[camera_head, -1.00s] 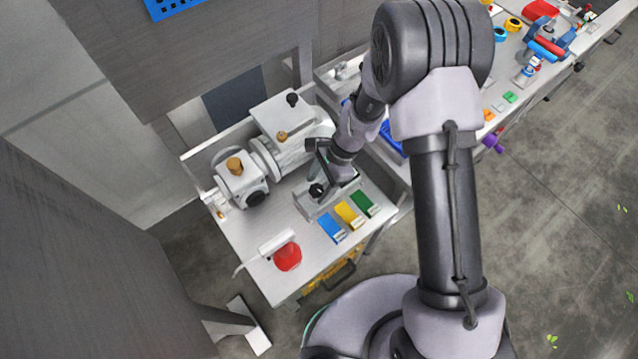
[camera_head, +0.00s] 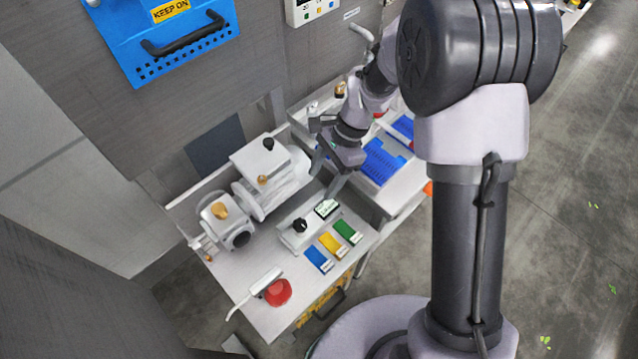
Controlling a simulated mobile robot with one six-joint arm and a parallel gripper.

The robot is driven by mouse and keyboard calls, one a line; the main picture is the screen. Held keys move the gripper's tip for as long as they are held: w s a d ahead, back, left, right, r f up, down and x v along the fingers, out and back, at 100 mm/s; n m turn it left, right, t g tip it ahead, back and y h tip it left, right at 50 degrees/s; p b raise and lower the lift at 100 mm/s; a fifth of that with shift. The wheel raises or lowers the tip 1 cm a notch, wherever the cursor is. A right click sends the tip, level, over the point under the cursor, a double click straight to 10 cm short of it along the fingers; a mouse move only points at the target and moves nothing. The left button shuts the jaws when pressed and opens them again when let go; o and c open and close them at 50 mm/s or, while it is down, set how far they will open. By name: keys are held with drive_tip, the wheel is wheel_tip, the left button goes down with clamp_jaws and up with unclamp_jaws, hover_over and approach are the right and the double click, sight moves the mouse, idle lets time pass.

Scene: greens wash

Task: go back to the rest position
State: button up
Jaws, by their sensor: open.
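My gripper (camera_head: 327,183) is open and appears empty. It hangs above the back right of the white bench, up and to the right of a pale block with a black knob (camera_head: 300,225). A small dark piece with a light label (camera_head: 326,208) sits at the right end of that block, just below the fingers. A gap between fingers and piece seems to show, but its size is hard to judge. My arm comes in from the right.
A white pump-like machine (camera_head: 268,175) stands on the bench's left. Blue (camera_head: 318,259), yellow (camera_head: 333,245) and green (camera_head: 347,231) tags lie in front of the block, and a red round thing (camera_head: 278,292) near the front. A blue tray (camera_head: 382,160) lies on the right. A blue panel (camera_head: 165,45) hangs behind.

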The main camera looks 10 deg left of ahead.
idle(0.3)
drive_tip(key=s+d+r+n+t+b, duration=0.2)
drive_tip(key=d+r+t+b, duration=0.1)
drive_tip(key=d+r+b, duration=0.3)
drive_tip(key=s+d+r+n+t+h+b, duration=0.1)
drive_tip(key=s+d+r+n+t+b, duration=0.1)
drive_tip(key=s, duration=0.5)
drive_tip(key=s+d+r+n+t+b, duration=0.2)
drive_tip(key=s+d+t+b, duration=0.1)
drive_tip(key=s+d+b, duration=0.2)
drive_tip(key=s, duration=0.2)
drive_tip(key=shift+s+d+r+t+h, duration=0.2)
drive_tip(key=shift+s+r+t+h, duration=0.1)
drive_tip(key=shift+s+h, duration=0.1)
